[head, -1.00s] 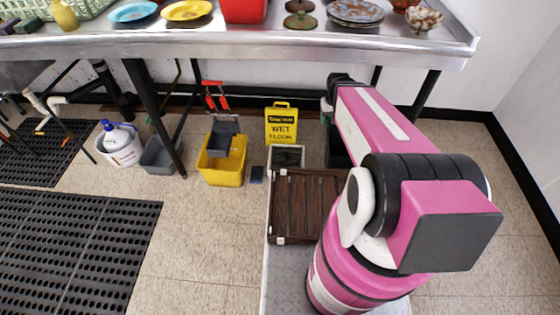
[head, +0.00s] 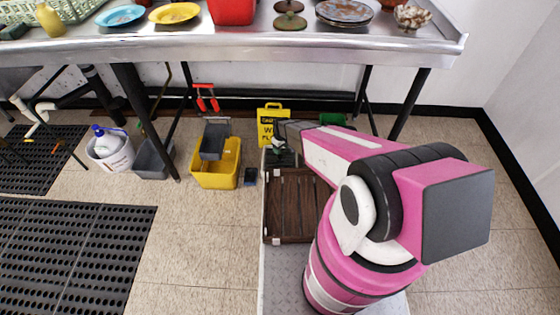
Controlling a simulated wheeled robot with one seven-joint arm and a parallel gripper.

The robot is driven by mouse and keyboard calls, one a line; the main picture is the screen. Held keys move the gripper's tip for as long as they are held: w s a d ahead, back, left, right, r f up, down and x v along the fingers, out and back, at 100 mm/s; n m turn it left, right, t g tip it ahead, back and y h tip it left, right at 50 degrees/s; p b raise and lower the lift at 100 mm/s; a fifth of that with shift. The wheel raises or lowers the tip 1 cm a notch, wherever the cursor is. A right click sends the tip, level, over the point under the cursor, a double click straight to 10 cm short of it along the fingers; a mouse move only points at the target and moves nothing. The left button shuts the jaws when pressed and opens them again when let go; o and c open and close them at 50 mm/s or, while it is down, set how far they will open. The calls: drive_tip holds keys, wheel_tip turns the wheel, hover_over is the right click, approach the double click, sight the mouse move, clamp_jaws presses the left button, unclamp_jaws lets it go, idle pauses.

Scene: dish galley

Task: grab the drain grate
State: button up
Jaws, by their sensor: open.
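I cannot pick out a drain grate for certain in the head view; a small thing on the floor may be hidden behind my arm. My gripper (head: 281,157) is at the far end of my pink arm, low in front of the yellow wet-floor sign (head: 269,117) and just beyond the dark brown slatted crate (head: 290,200). The gripper is open. Its fingertips are small and dark here, and I see nothing held between them. What lies directly under it is hidden.
A steel counter (head: 230,47) with dishes runs across above. Beneath it stand a yellow bucket (head: 228,172), a grey tub (head: 153,160), a white pail (head: 112,155) and a green bin (head: 332,119). A small dark block (head: 250,177) lies on the floor. Black perforated mats (head: 70,255) lie left.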

sight(280, 157)
drive_tip(key=f, duration=0.8)
drive_tip(key=shift+a, duration=0.3)
drive_tip(key=shift+r, duration=0.1)
clamp_jaws()
